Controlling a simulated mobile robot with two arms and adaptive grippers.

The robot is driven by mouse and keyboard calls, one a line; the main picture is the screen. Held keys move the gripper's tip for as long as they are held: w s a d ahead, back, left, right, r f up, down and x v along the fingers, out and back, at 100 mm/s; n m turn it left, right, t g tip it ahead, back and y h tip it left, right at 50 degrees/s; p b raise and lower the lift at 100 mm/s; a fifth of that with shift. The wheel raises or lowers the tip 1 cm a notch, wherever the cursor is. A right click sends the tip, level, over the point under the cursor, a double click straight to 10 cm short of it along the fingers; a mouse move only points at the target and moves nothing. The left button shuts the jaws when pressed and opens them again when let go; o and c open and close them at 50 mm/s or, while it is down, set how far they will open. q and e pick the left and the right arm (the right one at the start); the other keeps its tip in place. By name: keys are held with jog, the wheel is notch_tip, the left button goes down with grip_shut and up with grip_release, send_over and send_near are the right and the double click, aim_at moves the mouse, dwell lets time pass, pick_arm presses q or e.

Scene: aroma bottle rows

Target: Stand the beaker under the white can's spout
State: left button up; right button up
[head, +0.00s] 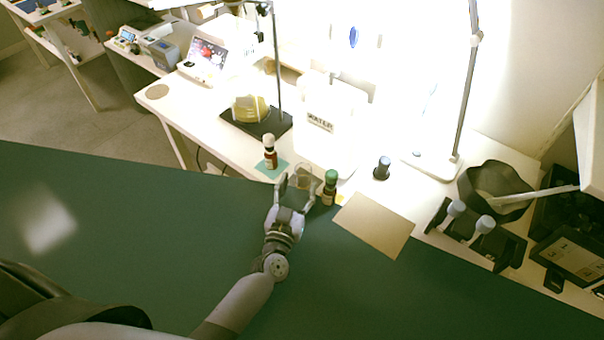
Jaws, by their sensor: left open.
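A clear glass beaker (304,173) stands near the front edge of the white table, between two dropper bottles. My left gripper (297,184) is open, with its fingers at the beaker's near side. The fingers partly cover the beaker, and I cannot tell whether they touch it. The white can (327,138), labelled WATER, stands behind the beaker. Strong glare washes out its upper part, and I cannot make out its spout. My right gripper is not in view.
A white-capped brown bottle (270,152) stands on a teal mat left of the beaker. A green-capped bottle (330,188) stands close at its right.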

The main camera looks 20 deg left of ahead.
pick_arm(q)
jog(key=s, duration=0.6)
jog(key=shift+s+d, duration=0.15)
jog(key=shift+s, duration=0.15)
jog(key=s+f+m+g+h, duration=0.2)
jog(key=s+f+g, duration=0.35)
jog(key=f, duration=0.95)
jog(key=s+f+m+g+h, duration=0.1)
jog(key=s+f+g, duration=0.2)
jog(key=s+f, duration=0.8)
jog(key=s+a+f+g+y, duration=0.1)
jog(key=s+a+f+g, duration=0.2)
jog(key=s+f, duration=0.5)
jog(key=s+a+f+g+y, duration=0.1)
jog(key=s+a+f+g, duration=0.3)
jog(key=s+f, duration=0.5)
jog(key=s+g, duration=0.1)
jog(key=s, duration=0.4)
jog(key=shift+s, duration=0.25)
jog(key=shift+g, duration=0.25)
